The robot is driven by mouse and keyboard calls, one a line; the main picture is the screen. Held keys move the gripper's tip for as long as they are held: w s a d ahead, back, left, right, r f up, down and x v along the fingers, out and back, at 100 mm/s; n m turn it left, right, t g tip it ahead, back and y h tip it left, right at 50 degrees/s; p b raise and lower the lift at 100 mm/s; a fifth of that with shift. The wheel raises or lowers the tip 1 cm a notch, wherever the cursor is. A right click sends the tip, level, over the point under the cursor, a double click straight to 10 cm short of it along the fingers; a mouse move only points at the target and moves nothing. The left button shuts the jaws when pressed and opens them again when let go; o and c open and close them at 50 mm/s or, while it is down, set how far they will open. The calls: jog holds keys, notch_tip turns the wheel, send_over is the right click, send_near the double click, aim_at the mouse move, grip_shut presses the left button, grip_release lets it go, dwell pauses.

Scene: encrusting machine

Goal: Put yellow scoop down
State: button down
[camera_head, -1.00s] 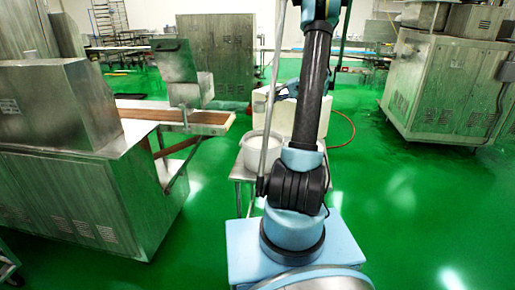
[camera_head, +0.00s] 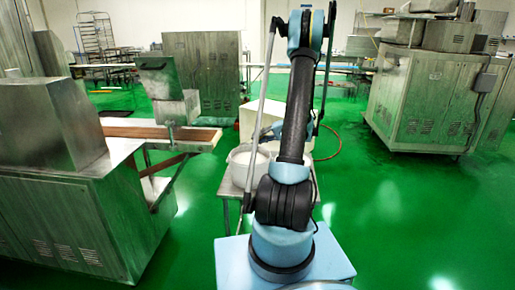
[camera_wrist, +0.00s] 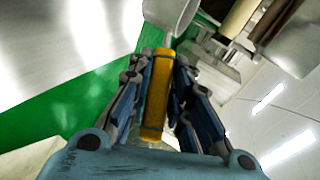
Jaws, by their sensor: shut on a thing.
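In the wrist view, my gripper (camera_wrist: 159,72) is shut on the yellow handle (camera_wrist: 156,95) of the scoop. The handle lies lengthwise between the two blue-grey fingers. The scoop's grey bowl (camera_wrist: 172,14) extends past the fingertips and is cut off by the top edge of the picture. In the head view, the scoop cannot be made out, and my arm hides much of the area around my gripper.
A white round pot (camera_head: 241,166) stands on a small steel table (camera_head: 229,188), partly behind my arm. A steel machine with a conveyor belt (camera_head: 150,132) is at left. Another steel machine (camera_head: 425,100) stands at right. Green floor (camera_head: 400,220) is clear at right.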

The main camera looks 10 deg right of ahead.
jog(key=shift+f, duration=2.05)
jog(key=shift+f, duration=0.1)
jog(key=c, duration=1.5)
grip_release()
jog(key=shift+o, duration=0.2)
